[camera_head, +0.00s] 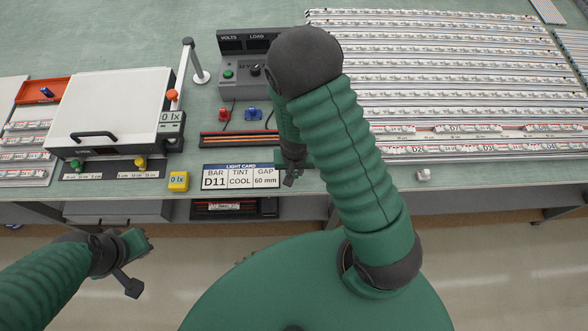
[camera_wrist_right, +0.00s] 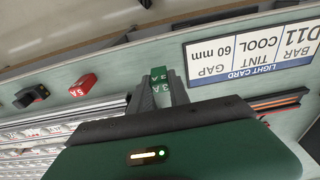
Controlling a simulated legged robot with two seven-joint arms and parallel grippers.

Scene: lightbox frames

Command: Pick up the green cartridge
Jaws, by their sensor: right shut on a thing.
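The green cartridge (camera_wrist_right: 158,73), marked "3 A", is between the fingertips of my right gripper (camera_wrist_right: 161,85) in the right wrist view. The gripper is shut on it, near the bench's front edge; I cannot tell whether the cartridge touches the bench. In the head view my right gripper (camera_head: 291,176) points down at the front edge, just right of the light card (camera_head: 241,177), and my arm hides much of this spot. My left gripper (camera_head: 132,264) is open and empty at the lower left, in front of the bench.
A red cartridge (camera_wrist_right: 82,84) marked "5 A" and a dark object (camera_wrist_right: 30,95) lie nearby in the right wrist view. A white lightbox (camera_head: 105,110) stands at left, a grey volts-and-load unit (camera_head: 240,75) at the back. Rows of strips (camera_head: 460,85) fill the right side.

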